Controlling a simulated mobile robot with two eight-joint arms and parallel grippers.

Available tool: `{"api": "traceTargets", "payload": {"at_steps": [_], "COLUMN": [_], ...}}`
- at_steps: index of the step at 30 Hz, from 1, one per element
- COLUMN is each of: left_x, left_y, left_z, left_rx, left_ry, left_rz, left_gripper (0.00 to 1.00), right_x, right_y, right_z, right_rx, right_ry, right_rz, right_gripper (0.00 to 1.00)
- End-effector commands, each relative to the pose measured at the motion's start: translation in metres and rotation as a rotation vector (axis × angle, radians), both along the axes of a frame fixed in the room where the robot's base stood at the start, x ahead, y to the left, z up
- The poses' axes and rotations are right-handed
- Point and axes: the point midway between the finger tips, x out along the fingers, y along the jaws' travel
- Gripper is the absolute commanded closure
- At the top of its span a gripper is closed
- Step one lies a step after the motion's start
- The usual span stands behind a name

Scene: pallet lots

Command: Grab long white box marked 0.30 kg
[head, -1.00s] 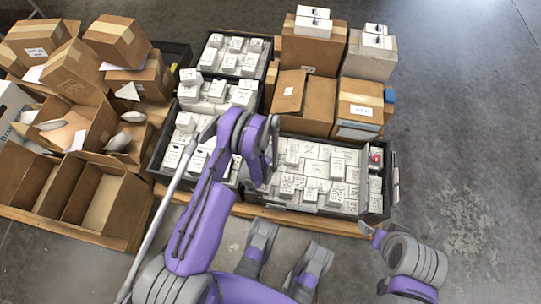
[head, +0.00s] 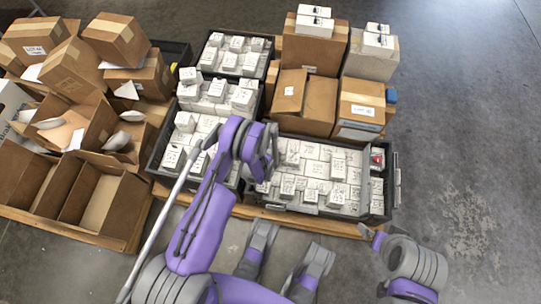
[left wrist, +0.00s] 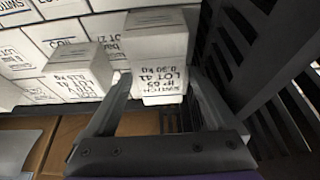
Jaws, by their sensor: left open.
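In the left wrist view a long white box (left wrist: 158,58) stands with its label upside down, reading 0.30 KG and LOT 41. My left gripper (left wrist: 160,88) is open, with one finger on each side of the near end of this box. I cannot tell whether the fingers touch it. In the head view my left gripper (head: 264,182) hangs at the left end of the lower black crate (head: 268,203), largely hidden by my own wrist. My right gripper (head: 366,233) is in front of that crate's right corner, and its jaws cannot be made out.
A second white box (left wrist: 78,72) with a similar label stands left of the fingers. The black crate wall (left wrist: 255,75) rises close on the right. Brown cartons (head: 313,52) stand behind the crate; open cardboard boxes (head: 97,195) are at left. Floor at right is clear.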

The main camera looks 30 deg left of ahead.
Motion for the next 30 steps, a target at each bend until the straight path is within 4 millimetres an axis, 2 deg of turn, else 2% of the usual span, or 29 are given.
{"api": "traceTargets", "payload": {"at_steps": [26,30], "left_x": [0.0,-0.0001], "left_y": [0.0,0.0], "left_z": [-0.0042,-0.0043], "left_rx": [0.0,0.0], "left_ry": [0.0,0.0], "left_rz": [0.0,0.0], "left_gripper": [0.1,0.35], "right_x": [0.0013,0.0012], "right_y": [0.0,0.0], "right_z": [-0.0092,-0.0092], "right_rx": [0.0,0.0], "right_ry": [0.003,0.003], "right_rz": [0.0,0.0], "right_gripper": [0.0,0.0]}}
